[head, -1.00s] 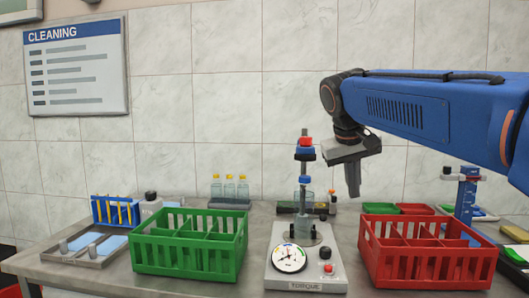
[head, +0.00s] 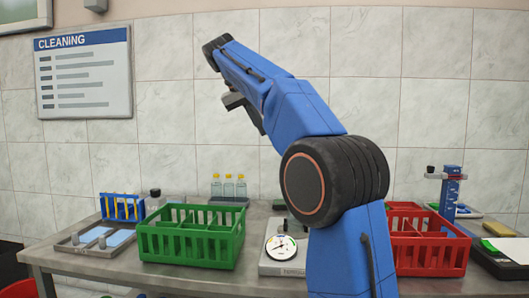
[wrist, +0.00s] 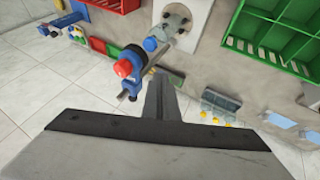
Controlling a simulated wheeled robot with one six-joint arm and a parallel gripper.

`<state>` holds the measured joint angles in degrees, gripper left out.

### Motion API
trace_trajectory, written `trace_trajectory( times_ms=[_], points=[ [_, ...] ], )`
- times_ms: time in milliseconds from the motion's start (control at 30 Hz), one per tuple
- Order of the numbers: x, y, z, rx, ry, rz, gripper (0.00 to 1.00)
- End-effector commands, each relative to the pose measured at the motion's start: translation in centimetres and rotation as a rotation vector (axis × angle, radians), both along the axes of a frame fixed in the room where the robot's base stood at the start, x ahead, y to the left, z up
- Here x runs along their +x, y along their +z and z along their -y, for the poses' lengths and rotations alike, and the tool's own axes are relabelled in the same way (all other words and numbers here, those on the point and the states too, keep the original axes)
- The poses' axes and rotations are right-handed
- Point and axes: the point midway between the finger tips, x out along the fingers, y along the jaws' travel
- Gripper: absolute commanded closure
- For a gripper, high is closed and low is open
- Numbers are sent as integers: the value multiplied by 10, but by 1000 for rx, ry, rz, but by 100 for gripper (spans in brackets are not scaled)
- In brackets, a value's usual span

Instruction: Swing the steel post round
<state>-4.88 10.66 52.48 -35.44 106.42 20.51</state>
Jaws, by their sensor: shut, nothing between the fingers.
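In the head view my gripper (head: 259,127) is high above the bench, pointing down to the right. My arm hides the post there; only the tester's dial (head: 281,247) and left side show.
A green crate (head: 190,240) stands left of the tester and a red crate (head: 430,248) to its right. A blue stand (head: 450,190) is at the right. Small bottles (head: 228,187), a tray (head: 95,245) and a blue rack (head: 122,207) stand at the back and left.

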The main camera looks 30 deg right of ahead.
Motion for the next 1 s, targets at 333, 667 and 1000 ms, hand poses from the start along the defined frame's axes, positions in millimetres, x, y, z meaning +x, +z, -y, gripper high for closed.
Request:
trace_trajectory(
  times_ms=[333, 667, 1000],
  points=[
    [7, 5, 0, -8, -28, 4, 100],
    [7, 0, 4, -8, -28, 4, 100],
    [14, -43, 33, -8, -28, 2, 100]
  ],
)
